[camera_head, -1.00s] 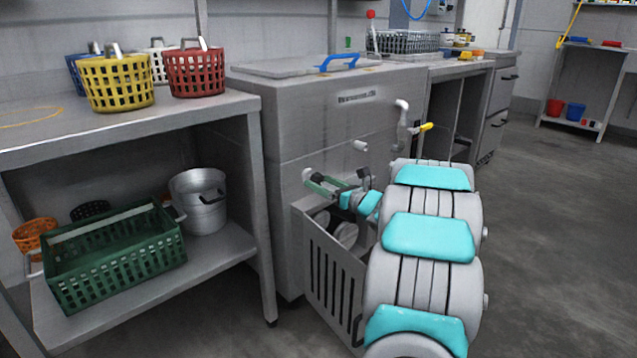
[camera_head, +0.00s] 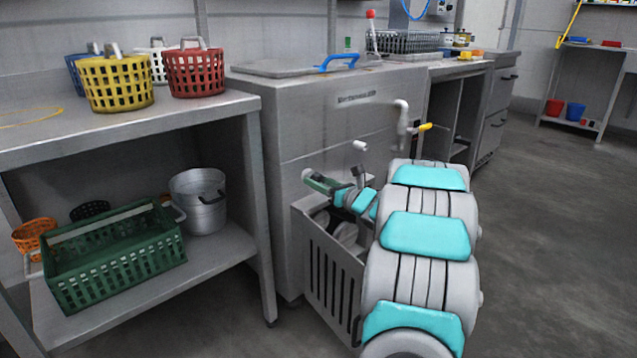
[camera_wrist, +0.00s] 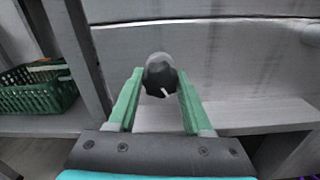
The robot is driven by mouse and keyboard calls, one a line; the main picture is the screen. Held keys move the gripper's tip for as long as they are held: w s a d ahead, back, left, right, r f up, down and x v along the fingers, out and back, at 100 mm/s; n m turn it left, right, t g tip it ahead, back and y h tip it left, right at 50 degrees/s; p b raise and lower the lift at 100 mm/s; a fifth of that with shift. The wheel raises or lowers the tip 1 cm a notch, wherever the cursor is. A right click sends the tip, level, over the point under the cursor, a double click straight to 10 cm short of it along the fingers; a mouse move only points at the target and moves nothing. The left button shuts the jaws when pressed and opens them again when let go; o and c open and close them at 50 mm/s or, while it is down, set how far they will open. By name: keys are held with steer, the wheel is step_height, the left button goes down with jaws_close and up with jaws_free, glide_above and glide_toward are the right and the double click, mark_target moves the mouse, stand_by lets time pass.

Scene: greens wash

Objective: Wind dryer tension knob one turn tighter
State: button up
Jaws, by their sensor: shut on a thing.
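The tension knob (camera_wrist: 160,77) is a round black knob with a white pointer line on its face, in the wrist view. It sits on the front of the grey steel cabinet (camera_head: 335,130). The white line points down and slightly right. My gripper (camera_wrist: 158,88) has its green fingers on either side of the knob and is shut on it. In the head view my gripper (camera_head: 322,181) is at the cabinet front, above the slatted bin, and the knob cannot be made out there.
A grey slatted bin (camera_head: 325,270) stands below my arm against the cabinet. A pipe spout (camera_head: 401,115) and a yellow-handled valve (camera_head: 425,127) stick out to the right of my gripper. A green crate (camera_head: 115,265) and steel pot (camera_head: 200,200) sit on the left shelf.

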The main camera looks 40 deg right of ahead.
jaws_close()
steer(key=shift+m, duration=0.3)
